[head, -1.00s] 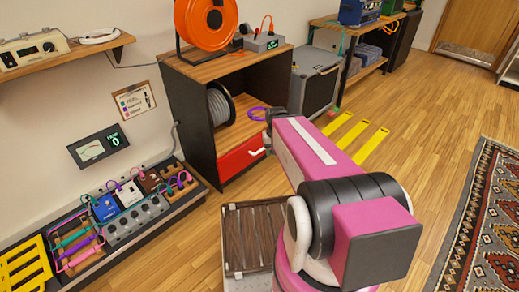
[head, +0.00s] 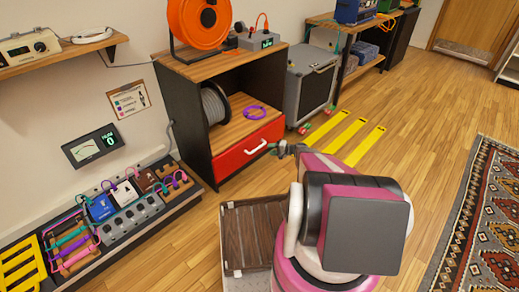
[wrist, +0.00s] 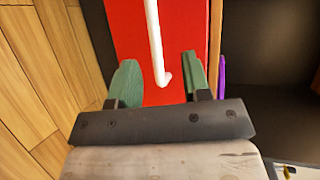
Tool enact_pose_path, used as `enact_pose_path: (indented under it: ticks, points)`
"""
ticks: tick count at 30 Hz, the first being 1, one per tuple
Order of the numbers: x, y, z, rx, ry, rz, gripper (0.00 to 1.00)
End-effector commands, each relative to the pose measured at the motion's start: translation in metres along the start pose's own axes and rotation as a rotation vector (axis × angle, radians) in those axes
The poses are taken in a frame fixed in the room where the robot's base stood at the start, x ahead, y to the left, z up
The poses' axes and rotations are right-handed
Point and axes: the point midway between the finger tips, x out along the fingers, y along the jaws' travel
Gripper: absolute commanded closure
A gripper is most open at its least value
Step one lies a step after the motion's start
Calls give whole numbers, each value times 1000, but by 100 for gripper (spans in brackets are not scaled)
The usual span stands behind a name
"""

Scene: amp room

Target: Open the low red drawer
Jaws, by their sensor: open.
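The low red drawer (head: 229,160) is at the bottom of the wooden-topped cabinet in the head view, and looks closed. Its white bar handle (head: 256,147) runs along the front. In the wrist view the red drawer front (wrist: 133,45) fills the middle, with the white handle (wrist: 155,42) running down between my fingers. My gripper (wrist: 158,80) is open, its two green fingertips on either side of the handle's end. I cannot tell whether they touch it. In the head view my gripper (head: 278,149) is at the right end of the drawer front.
A purple cable ring (head: 255,112) lies on the shelf above the drawer, beside a grey cable reel (head: 213,104). A grey amp (head: 311,83) stands right of the cabinet. A brown slatted crate (head: 233,222) is on the floor before it.

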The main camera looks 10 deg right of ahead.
Motion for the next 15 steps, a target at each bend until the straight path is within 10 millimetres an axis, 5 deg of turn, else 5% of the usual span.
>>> enact_pose_path:
  ticks: [3,8,15]
  points:
    - [-3,19,-22,16,47,-60,56]
    - [2,22,-26,20,63,-80,56]
    - [38,18,-28,20,60,-77,56]
